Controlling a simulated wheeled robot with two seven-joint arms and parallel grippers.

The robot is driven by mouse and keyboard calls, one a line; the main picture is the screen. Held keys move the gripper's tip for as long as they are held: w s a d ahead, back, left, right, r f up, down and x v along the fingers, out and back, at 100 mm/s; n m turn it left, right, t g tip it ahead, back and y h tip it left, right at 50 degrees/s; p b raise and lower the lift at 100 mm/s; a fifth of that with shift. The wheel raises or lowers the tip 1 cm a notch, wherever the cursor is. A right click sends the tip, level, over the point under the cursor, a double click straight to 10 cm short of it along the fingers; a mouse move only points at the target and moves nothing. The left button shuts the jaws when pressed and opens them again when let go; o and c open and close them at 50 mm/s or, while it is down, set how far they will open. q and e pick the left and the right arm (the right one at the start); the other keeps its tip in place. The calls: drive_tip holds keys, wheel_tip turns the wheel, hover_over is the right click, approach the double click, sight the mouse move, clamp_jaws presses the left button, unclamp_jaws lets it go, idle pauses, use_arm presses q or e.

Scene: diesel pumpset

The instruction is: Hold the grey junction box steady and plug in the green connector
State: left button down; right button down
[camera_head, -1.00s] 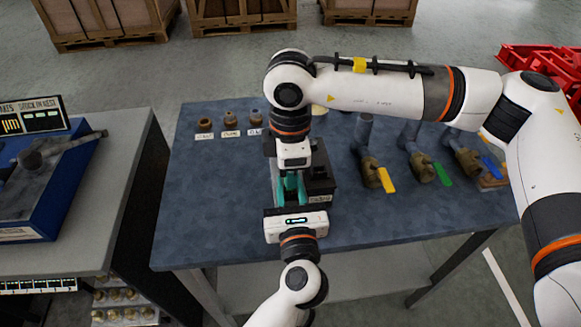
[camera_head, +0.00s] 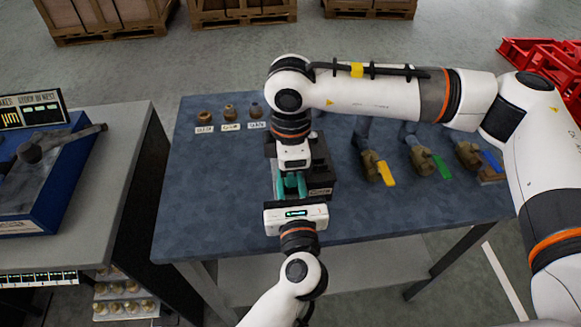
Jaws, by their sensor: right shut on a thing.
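My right gripper (camera_head: 292,168) points down over the table's middle, shut on the teal-green connector (camera_head: 290,182), which is partly hidden under it. A dark grey box (camera_head: 320,173) with a small label on its front stands just to the right; I take it as the junction box, and my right arm covers part of it. My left gripper (camera_head: 294,203) reaches in from the bottom, just in front of the connector and the box's near side. Its fingertips are hard to make out, so I cannot tell whether it grips the box. How far the connector is seated is hidden.
The blue-grey table (camera_head: 215,215) has free room at left and front right. Small brown fittings (camera_head: 229,112) with labels stand at back left. Valves with yellow (camera_head: 386,173), green (camera_head: 443,168) and blue (camera_head: 490,161) handles stand at right. A separate bench (camera_head: 95,225) is at left.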

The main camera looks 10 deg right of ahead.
drive_tip(key=c, duration=1.3)
unclamp_jaws()
wheel_tip(320, 180, up, 12)
use_arm(q)
drive_tip(key=c, duration=1.1)
unclamp_jaws()
drive_tip(key=shift+o, duration=0.2)
